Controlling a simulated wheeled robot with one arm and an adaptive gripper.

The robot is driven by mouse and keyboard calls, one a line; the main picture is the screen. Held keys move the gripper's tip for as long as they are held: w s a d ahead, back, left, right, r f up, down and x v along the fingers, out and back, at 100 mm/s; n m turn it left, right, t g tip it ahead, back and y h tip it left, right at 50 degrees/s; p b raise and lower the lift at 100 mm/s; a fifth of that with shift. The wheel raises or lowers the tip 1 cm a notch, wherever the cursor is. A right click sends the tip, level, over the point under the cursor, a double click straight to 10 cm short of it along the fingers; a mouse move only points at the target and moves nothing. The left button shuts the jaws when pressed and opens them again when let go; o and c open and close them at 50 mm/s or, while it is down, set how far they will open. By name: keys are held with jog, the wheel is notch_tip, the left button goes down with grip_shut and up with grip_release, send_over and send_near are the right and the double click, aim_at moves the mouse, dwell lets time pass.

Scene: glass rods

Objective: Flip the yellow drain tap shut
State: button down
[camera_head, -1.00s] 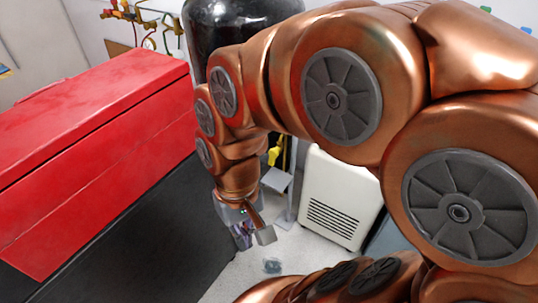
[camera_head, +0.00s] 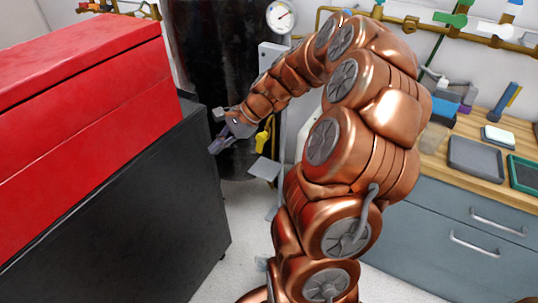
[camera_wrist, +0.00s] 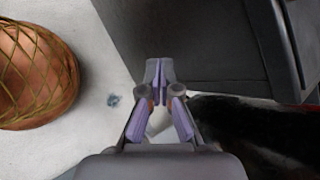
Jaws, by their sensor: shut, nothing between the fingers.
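The yellow drain tap (camera_head: 262,139) shows in the head view, just right of my gripper and in front of the black cylinder. Its handle hangs down, with part of it behind my wrist. My gripper (camera_head: 217,146) is shut and empty, pointing left and down, beside the tap and apart from it as far as I can see. In the wrist view my gripper's purple fingertips (camera_wrist: 159,82) are together with nothing between them. I cannot make out the tap in the wrist view.
A red chest (camera_head: 85,95) sits on a black cabinet (camera_head: 135,215) close on the left. A tall black cylinder (camera_head: 215,60) stands behind my gripper. A small grey step (camera_head: 264,168) lies below the tap. A wooden counter (camera_head: 460,150) with trays is at right.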

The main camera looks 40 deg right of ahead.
jog(key=s+d+f+m+t+h+b, duration=0.1)
jog(key=d+f+m+t+b, duration=0.1)
jog(key=d+f+m, duration=0.6)
jog(key=s+d+f+m+t+h+b, duration=0.15)
jog(key=d+f, duration=0.25)
jog(key=d, duration=0.8)
jog(key=s+d+f+m+t+h+b, duration=0.1)
jog(key=d+f+m+t+h+b, duration=0.1)
jog(key=d+f+m, duration=0.6)
jog(key=n+b, duration=0.2)
jog(key=n, duration=0.1)
send_near(260, 145)
jog(key=w+f, duration=0.5)
jog(key=f, duration=0.1)
jog(key=shift+f, duration=0.3)
